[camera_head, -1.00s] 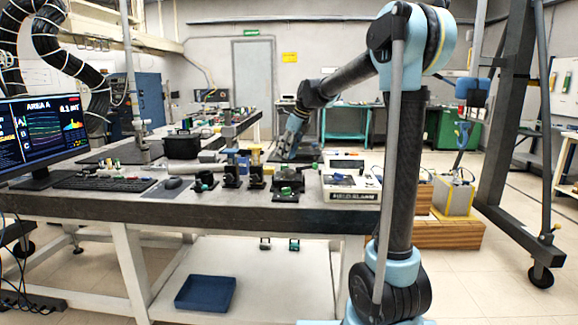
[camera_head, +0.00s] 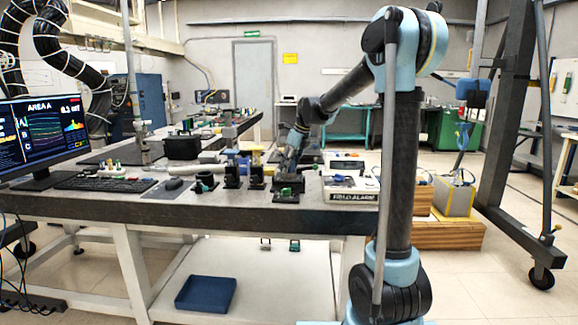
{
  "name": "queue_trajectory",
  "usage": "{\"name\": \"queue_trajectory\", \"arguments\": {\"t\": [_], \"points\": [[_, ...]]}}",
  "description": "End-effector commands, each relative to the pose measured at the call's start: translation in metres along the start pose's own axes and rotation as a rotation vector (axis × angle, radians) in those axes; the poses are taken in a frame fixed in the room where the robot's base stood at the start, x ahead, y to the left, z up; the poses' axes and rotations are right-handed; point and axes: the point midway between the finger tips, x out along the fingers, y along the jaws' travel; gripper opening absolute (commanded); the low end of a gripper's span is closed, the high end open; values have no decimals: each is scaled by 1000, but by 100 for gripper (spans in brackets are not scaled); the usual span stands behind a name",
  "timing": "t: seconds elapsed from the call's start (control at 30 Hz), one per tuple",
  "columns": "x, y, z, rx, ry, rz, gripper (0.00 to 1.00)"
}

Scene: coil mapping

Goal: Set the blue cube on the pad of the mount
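My gripper (camera_head: 287,168) points down over the right part of the bench, just above and behind a low black mount (camera_head: 287,196) with a green piece on it. The fingers are dark and too small to tell open from shut, or whether they hold anything. A small blue block (camera_head: 243,165) stands to the left of my gripper, behind the upright black mounts; I cannot tell if it is the blue cube. Two upright black mounts (camera_head: 232,176) stand left of the low one. I cannot make out which mount has the pad.
A white field alarm box (camera_head: 350,188) stands right of my gripper. A monitor (camera_head: 40,135), a keyboard (camera_head: 105,183) and a mouse (camera_head: 173,184) are on the left. A black box (camera_head: 182,148) stands farther back. A blue tray (camera_head: 206,293) lies on the lower shelf.

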Motion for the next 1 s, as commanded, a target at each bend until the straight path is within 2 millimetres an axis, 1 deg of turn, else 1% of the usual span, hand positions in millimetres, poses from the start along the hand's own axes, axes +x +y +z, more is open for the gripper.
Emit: {"name": "queue_trajectory", "arguments": {"t": [0.3,0.37,0.47,0.57,0.8,1.0], "points": [[-1,0,0,1,0,0,53],[-3,0,0,1,0,0,53],[-12,0,0,1,0,-1,53],[-28,-1,0,3,0,-1,53],[-75,-1,0,1,0,-1,53],[-106,-1,0,3,0,-1,53]]}}
